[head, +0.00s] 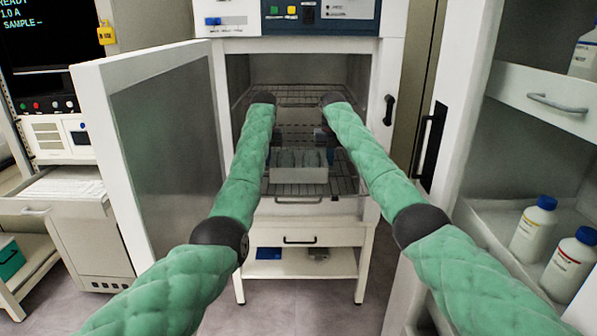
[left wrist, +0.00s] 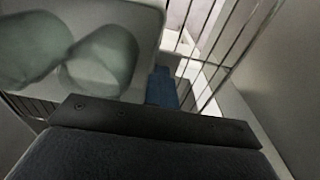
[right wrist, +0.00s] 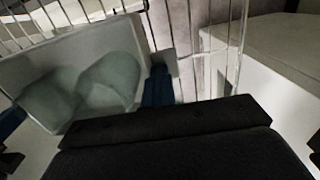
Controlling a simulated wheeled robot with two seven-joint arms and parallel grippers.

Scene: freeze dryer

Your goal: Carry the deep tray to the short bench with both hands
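The deep tray (head: 298,175) is a pale, high-walled box inside the open freeze dryer, at the lower wire shelf. Several rounded grey-green pieces stand in it. I cannot tell if it rests on the shelf or is just above it. My left gripper (head: 276,141) is at its left side and my right gripper (head: 320,139) at its right side. In the left wrist view the blue fingers (left wrist: 161,87) sit together at the tray's edge. In the right wrist view the blue fingers (right wrist: 158,86) sit together at a small tab on the tray's edge. The short bench is not identifiable.
The dryer door (head: 155,150) is swung open on the left. An upper wire shelf (head: 300,95) is above the tray. A white stand with a drawer (head: 303,236) is below the dryer. Shelving with bottles (head: 535,228) is at right; a keyboard (head: 64,188) is at left.

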